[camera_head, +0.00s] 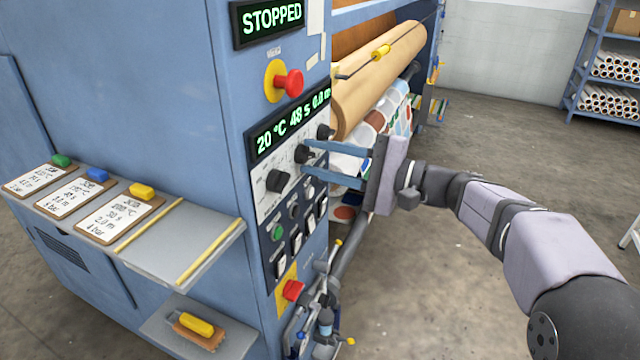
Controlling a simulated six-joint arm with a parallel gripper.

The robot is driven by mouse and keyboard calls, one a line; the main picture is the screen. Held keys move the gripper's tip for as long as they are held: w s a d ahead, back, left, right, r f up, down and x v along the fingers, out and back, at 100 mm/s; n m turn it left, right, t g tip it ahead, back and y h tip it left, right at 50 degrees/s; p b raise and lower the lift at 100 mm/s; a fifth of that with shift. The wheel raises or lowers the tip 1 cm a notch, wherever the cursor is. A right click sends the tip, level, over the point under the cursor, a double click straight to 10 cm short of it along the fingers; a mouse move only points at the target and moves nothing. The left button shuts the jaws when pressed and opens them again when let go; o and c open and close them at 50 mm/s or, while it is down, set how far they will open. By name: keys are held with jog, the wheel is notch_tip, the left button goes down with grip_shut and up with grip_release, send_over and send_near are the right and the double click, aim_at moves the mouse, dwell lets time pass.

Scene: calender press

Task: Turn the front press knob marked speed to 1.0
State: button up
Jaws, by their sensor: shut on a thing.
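The blue press (160,90) has a front control panel (262,205) with three black knobs in a slanting row. They are the lower left knob (277,181), the middle knob (302,154) and the upper right knob (325,131). Their labels are too small to read, so I cannot tell which is marked speed. The display (288,126) above reads 20 °C, 48 s and 0.0 m. My gripper (306,157) reaches in from the right, its two bluish fingers shut on the middle knob, one above and one below.
A red emergency button (288,83) and a STOPPED sign (268,20) are above. Several switches and a green button (278,232) are below. A fabric roll (385,75) lies behind my gripper. A side shelf (170,245) holds job cards at left. Floor at right is open.

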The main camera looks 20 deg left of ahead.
jog(key=n+b, duration=0.4)
jog(key=b, duration=0.2)
jog(key=shift+f+n, duration=0.15)
jog(key=shift+n, duration=0.15)
jog(key=o, duration=1)
jog(key=shift+d, duration=3.7)
